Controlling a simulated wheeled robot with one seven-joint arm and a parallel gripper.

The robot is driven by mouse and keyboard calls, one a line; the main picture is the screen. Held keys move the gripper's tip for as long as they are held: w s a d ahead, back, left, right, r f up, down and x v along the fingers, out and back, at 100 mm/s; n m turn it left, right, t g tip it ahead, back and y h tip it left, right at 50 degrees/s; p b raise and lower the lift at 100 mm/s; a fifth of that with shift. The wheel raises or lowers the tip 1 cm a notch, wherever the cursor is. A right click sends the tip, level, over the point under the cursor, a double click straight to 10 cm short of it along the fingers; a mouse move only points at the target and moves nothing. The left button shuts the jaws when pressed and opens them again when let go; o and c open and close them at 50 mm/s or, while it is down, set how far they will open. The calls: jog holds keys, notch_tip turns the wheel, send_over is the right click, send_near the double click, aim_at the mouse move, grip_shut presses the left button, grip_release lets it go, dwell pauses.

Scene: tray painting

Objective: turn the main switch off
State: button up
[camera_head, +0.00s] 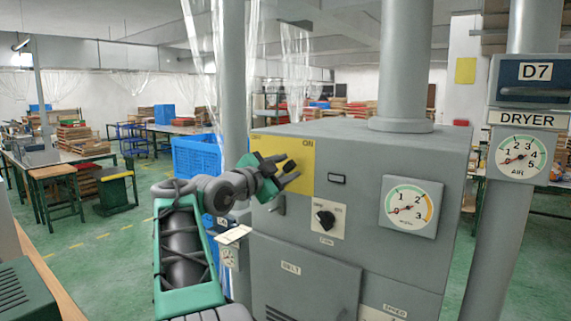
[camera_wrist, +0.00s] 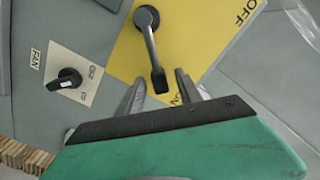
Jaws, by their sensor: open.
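The main switch is a dark lever (camera_wrist: 152,48) on a yellow panel (camera_wrist: 205,40) marked ON and OFF. In the wrist view the lever runs from its round pivot towards the partly hidden ON mark, and OFF is at the top right. In the head view the yellow panel (camera_head: 302,153) is on the grey machine's front, with ON at its upper right. My gripper (camera_wrist: 161,78) is open, with a finger on each side of the lever's end; I see gaps beside it. In the head view my gripper (camera_head: 288,172) covers part of the panel.
A black FAN knob (camera_wrist: 68,80) on a pale plate is near the lever; it also shows in the head view (camera_head: 326,218). A round gauge (camera_head: 411,206) is on the machine's right. A blue crate (camera_head: 197,160) stands behind my arm. A DRYER post (camera_head: 485,230) rises at right.

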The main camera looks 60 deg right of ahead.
jog(key=shift+c, duration=0.2)
grip_shut()
dwell(0.3)
dwell(1.0)
